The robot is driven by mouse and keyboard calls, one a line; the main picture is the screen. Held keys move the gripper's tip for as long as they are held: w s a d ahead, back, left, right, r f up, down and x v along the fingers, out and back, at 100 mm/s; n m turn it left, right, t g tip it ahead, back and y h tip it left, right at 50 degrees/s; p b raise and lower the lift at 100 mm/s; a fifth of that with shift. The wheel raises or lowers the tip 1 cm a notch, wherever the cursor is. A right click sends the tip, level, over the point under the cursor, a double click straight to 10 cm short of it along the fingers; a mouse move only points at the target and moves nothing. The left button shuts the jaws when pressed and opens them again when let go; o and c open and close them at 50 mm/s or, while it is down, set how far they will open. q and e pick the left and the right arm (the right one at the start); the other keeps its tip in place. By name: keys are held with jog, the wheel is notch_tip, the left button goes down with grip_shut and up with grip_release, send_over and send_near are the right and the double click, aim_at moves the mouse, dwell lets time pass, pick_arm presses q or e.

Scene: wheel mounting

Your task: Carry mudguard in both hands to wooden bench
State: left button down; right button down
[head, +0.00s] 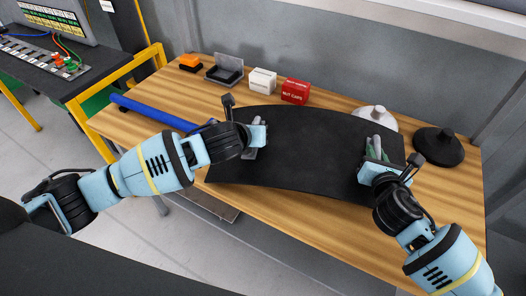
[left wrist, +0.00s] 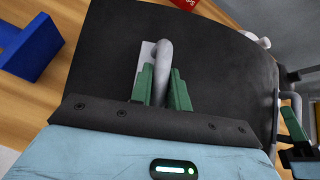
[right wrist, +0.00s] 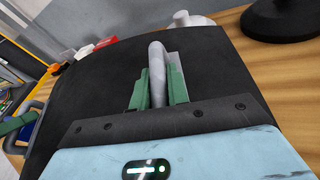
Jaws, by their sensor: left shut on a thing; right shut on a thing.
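The mudguard (head: 305,150) is a wide, black, slightly curved sheet over the wooden bench (head: 330,224). I cannot tell whether it touches the bench top. It has a grey handle near each end. My left gripper (head: 254,140) is shut on the left handle, which shows between green fingers in the left wrist view (left wrist: 162,85). My right gripper (head: 374,155) is shut on the right handle, which also shows in the right wrist view (right wrist: 156,80). The mudguard hides the middle of the bench top.
Along the bench's back stand an orange block (head: 190,62), a dark open box (head: 225,70), a white box (head: 262,80) and a red box (head: 295,91). A blue bar (head: 160,114) lies left. A white disc (head: 376,117) and black disc (head: 438,147) are at right.

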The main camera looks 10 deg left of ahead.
pick_arm(q)
jog(key=shift+w+a+f, duration=0.1)
jog(key=shift+a+f, duration=0.2)
jog(key=shift+f, duration=0.6)
pick_arm(e)
jog(key=shift+w+d+f, duration=0.15)
jog(key=shift+d+f, duration=0.05)
jog(key=shift+f, duration=0.4)
pick_arm(q)
jog(key=c, duration=1.8)
grip_release()
jog(key=shift+f, duration=0.2)
pick_arm(e)
jog(key=c, duration=1.8)
grip_release()
jog(key=shift+f, duration=0.25)
pick_arm(q)
jog(key=o, duration=0.5)
jog(key=shift+d, duration=0.1)
jog(key=shift+c, duration=0.2)
pick_arm(e)
jog(key=o, duration=0.4)
jog(key=shift+a, duration=0.1)
pick_arm(q)
jog(key=shift+d+r, duration=0.1)
pick_arm(e)
jog(key=shift+o, duration=0.2)
jog(key=shift+s+a, duration=0.1)
jog(key=shift+s, duration=0.1)
